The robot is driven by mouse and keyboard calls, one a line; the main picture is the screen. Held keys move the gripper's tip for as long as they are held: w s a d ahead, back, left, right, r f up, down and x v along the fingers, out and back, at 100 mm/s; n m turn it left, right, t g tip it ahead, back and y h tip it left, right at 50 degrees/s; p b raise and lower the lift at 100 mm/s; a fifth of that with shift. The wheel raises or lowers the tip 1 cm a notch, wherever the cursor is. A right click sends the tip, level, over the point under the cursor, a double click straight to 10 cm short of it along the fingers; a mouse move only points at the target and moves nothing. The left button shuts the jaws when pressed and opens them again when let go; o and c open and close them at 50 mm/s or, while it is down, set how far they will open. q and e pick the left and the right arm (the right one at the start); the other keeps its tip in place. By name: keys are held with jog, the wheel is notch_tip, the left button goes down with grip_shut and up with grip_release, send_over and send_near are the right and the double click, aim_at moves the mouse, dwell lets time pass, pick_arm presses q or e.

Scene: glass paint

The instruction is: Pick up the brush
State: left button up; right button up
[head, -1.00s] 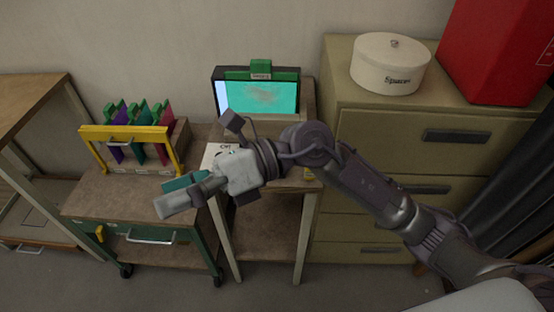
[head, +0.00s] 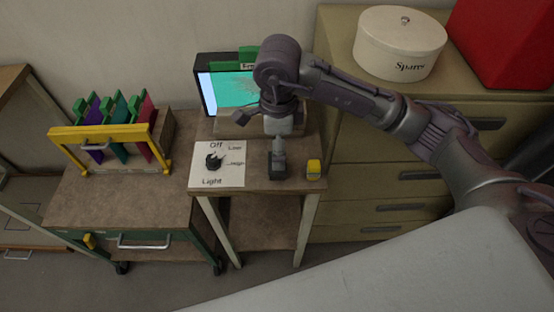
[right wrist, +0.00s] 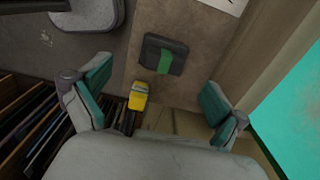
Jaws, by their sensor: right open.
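A dark block with a green strip (right wrist: 165,55) lies on the small wooden table and also shows in the head view (head: 277,170). A small yellow item (head: 313,168) lies beside it at the table's right edge, also in the right wrist view (right wrist: 138,95). I cannot tell for certain which is the brush. My right gripper (head: 279,152) points down above the dark block. In the right wrist view its teal-padded fingers (right wrist: 155,86) are spread wide and empty, with both items ahead of them. My left gripper is not in view.
A panel with teal paint (head: 236,92) stands at the table's back, close to my right gripper. A paper with a black dial (head: 232,176) lies left. A cart with a yellow rack (head: 72,131), a drawer cabinet (head: 375,172) and a white tin (head: 398,45) flank the table.

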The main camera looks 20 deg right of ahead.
aim_at(274, 175)
jog(key=shift+w+f, duration=0.15)
jog(key=shift+f, duration=0.55)
jog(key=shift+w+f, duration=0.1)
jog(key=shift+f, duration=0.3)
jog(key=shift+f+p, duration=0.45)
jog(key=shift+f, duration=0.1)
notch_tip(274, 175, down, 4)
jog(key=shift+r+p, duration=0.2)
jog(key=shift+p, duration=0.35)
jog(key=shift+f, duration=0.25)
jog(key=shift+c, duration=0.5)
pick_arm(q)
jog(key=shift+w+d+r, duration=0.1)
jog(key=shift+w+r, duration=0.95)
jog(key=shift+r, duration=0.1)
pick_arm(e)
jog(key=c, duration=1.2)
jog(key=shift+o, duration=0.2)
